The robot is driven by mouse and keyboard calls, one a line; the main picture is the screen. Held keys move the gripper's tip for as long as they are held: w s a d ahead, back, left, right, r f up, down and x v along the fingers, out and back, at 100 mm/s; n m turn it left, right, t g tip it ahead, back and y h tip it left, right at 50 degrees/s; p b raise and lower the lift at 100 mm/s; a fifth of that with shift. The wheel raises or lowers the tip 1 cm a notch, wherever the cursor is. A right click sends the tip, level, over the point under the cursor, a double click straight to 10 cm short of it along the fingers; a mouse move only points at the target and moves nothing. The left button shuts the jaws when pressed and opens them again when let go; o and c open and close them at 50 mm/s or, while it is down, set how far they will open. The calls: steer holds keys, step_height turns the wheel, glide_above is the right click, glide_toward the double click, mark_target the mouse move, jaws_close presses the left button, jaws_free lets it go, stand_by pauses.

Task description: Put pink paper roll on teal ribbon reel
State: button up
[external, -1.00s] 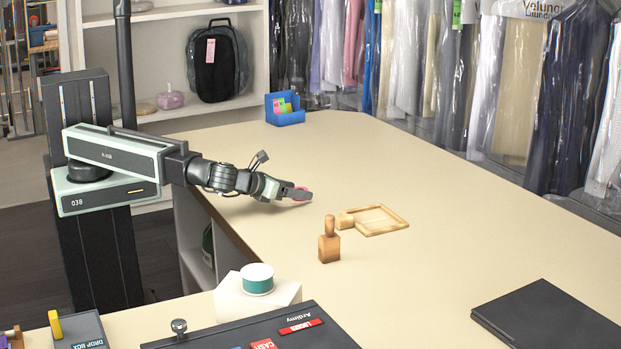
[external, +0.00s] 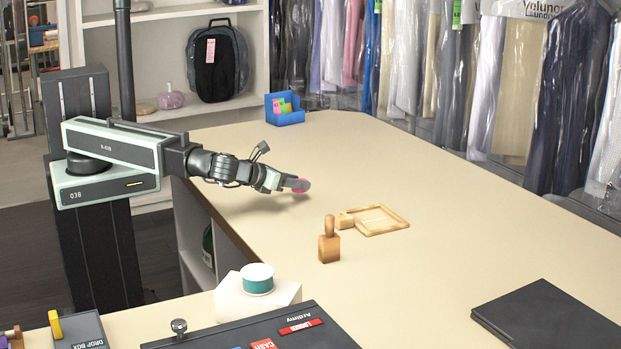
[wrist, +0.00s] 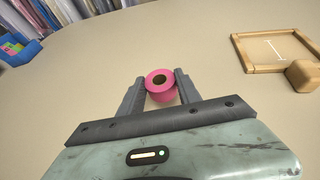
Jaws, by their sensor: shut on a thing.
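The pink paper roll (wrist: 161,85) sits between my gripper's two fingers (wrist: 159,88) in the wrist view, its brown core hole facing the camera. In the external view my gripper (external: 298,183) is shut on the pink roll (external: 301,187), just above the beige counter, and a finger partly hides it. The teal ribbon reel (external: 257,281) has a white top. It stands on a white block (external: 232,301) at the near left, well apart from my gripper.
A wooden stamp (external: 329,243) stands between my gripper and the counter's near part. A wooden tray (external: 398,221) with a small block lies beyond it. A black cash box (external: 290,335) is beside the white block. A blue card box (external: 284,117) is at the back.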

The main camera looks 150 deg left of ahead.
step_height(320, 180, up, 8)
steer(key=p, duration=0.6)
steer(key=shift+f, duration=0.25)
